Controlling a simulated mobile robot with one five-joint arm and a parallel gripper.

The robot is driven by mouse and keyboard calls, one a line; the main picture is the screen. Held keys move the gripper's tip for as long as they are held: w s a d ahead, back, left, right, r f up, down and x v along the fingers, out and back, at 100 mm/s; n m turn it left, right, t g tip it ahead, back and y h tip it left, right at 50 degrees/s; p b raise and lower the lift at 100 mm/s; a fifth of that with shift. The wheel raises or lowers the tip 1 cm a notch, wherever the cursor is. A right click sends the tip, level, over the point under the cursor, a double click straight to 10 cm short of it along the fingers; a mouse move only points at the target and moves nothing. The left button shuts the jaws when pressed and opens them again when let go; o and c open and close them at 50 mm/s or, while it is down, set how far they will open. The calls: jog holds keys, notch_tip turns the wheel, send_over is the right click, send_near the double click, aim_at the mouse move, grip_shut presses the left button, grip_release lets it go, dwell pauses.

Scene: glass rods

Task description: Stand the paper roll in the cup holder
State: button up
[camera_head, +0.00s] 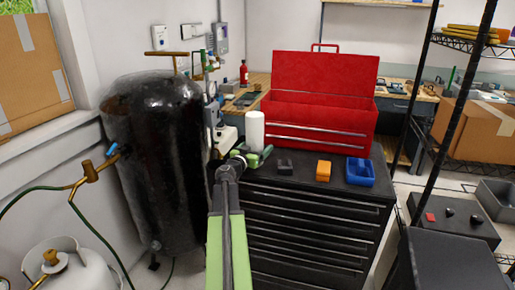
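The paper roll (255,130) is a white upright cylinder at the back left of the black tool chest's top. My gripper (252,156), with green fingers, is at its lower end. The fingers overlap the roll's base in this view, so I cannot tell whether they grip it, touch it or are only in front of it. No cup holder is clearly recognisable. A blue open-topped holder (361,172), an orange block (324,171) and a small black piece (285,167) sit in a row on the chest top, right of my gripper.
A red open toolbox (318,105) stands behind the row on the chest (312,200). A large black tank (158,165) is close on the left of my arm. A dark shelf post (457,110) rises on the right. The chest's front strip is bare.

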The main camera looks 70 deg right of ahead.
jog(key=a, duration=0.4)
jog(key=w+a, duration=0.1)
jog(key=a, duration=0.6)
jog(key=shift+w+a, duration=0.3)
jog(key=shift+a, duration=0.05)
jog(key=w+a+f+n+t+y, duration=0.1)
jog(key=w+a+f+n+y, duration=0.2)
jog(key=w+a+f, duration=0.45)
jog(key=w+a+f+n+t+y, duration=0.2)
jog(key=w+a+f+n+y, duration=0.15)
jog(key=w+a, duration=0.75)
jog(key=w+a+f+n+t+y, duration=0.1)
jog(key=w+a+f+n+y, duration=0.15)
jog(key=w+a+f, duration=0.75)
jog(key=s+a+f+n+y, duration=0.1)
jog(key=a+n+y, duration=0.3)
jog(key=a, duration=1.6)
jog(key=s+a+f+n+g+y, duration=0.1)
jog(key=a+n+y, duration=0.3)
jog(key=a, duration=1.6)
jog(key=n, duration=0.2)
jog(key=shift+s+f+n+y, duration=0.3)
jog(key=shift+s+f+y, duration=0.1)
